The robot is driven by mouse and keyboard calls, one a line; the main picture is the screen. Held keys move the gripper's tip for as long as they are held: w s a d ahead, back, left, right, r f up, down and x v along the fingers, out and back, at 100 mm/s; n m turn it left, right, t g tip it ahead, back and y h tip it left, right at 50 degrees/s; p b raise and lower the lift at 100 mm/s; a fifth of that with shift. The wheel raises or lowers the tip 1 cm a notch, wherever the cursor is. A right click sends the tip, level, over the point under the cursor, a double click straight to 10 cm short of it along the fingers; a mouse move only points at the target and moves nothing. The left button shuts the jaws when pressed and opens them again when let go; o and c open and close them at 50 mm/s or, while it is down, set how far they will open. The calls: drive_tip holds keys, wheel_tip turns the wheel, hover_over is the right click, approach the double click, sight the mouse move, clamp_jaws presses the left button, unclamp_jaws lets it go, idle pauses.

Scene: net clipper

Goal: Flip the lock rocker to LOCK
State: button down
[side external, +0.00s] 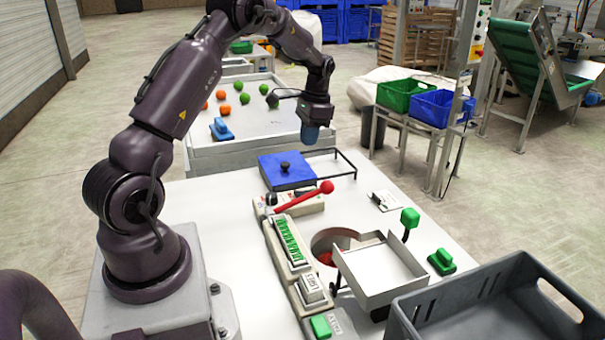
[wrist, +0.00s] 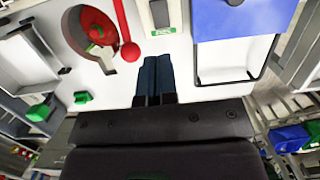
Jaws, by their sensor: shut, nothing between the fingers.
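In the wrist view the rocker (wrist: 160,14) is at the top edge, partly cut off, with a small green label too blurred to read. I cannot tell which way it is tipped. My gripper (side external: 317,133) points down, high above the worktop near the blue lid, well apart from the rocker. In the wrist view my gripper (wrist: 155,62) shows its two dark blue fingers together, with nothing between them.
A red-knobbed lever (side external: 326,187) rises beside the rocker plate. A blue lid (side external: 287,170), a wire frame (side external: 345,165), a tilted tray (side external: 385,270), a green-topped lever (side external: 409,218) and a grey crate (side external: 490,305) stand around.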

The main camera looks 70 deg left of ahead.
sight(298, 193)
drive_tip(key=f, duration=0.4)
drive_tip(key=s+f, duration=0.1)
drive_tip(key=f, duration=0.4)
drive_tip(key=s+f, duration=0.1)
drive_tip(key=f, duration=0.3)
drive_tip(key=shift+s+f, duration=0.1)
drive_tip(key=shift+f, duration=0.25)
drive_tip(key=shift+s+d+f+t, duration=0.1)
drive_tip(key=shift+s+f+t, duration=0.25)
drive_tip(key=shift+t, duration=0.35)
drive_tip(key=shift+s+f+t, duration=0.15)
drive_tip(key=shift+f+t, duration=0.25)
drive_tip(key=shift+t, duration=0.3)
drive_tip(key=shift+w, duration=0.15)
drive_tip(key=shift+w+r, duration=0.2)
drive_tip(key=shift+w, duration=0.2)
drive_tip(key=shift+w+r, duration=0.1)
drive_tip(key=shift+w, duration=0.4)
drive_tip(key=shift+r, duration=0.1)
wheel_tip(298, 193, up, 14)
drive_tip(key=s, duration=0.2)
drive_tip(key=shift+s+a+r, duration=0.15)
drive_tip(key=shift+a, duration=0.05)
